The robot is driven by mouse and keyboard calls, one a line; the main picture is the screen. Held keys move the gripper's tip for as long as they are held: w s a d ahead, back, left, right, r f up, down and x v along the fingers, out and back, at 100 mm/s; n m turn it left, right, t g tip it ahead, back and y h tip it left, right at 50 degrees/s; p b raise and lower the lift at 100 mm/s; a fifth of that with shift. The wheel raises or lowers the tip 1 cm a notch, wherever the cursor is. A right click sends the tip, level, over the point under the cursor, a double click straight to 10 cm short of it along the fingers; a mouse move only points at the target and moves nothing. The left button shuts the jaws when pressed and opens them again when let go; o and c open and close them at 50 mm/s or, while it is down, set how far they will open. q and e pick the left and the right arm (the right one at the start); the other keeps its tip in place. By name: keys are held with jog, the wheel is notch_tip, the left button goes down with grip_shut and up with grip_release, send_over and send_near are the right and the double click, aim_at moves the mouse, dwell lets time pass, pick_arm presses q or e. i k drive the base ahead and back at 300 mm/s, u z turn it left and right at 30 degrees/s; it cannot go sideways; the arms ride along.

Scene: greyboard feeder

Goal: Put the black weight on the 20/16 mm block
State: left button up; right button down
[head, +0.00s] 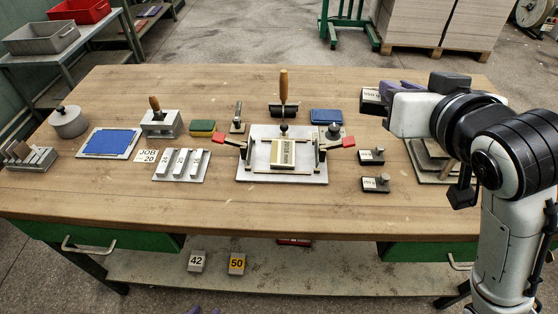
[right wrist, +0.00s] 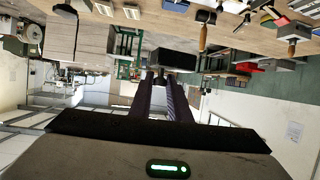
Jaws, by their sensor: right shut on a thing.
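My right gripper (head: 390,88) is raised over the right back of the table. It is shut on the black weight (head: 371,96), a dark block with a white label, partly hidden by the fingers. In the right wrist view the black weight (right wrist: 173,59) sits at the tips of the dark fingers. A block with a printed label (head: 282,153), which I take for the 20/16 mm block, stands in the central fixture (head: 310,176); its small print is hard to read. Only two fingertips of my left gripper (head: 205,311) show at the bottom edge, apart and empty.
Two small black knobbed pieces (head: 375,184) lie right of the fixture. Red-tipped clamps (head: 230,144) flank the block, and a wooden-handled tool (head: 283,88) rises behind it. The table's front strip is clear.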

aim_at(284, 152)
jog(key=u, duration=2.15)
jog(key=k, duration=1.1)
jog(key=z, duration=1.2)
jog(key=i, duration=1)
jog(key=u, duration=0.05)
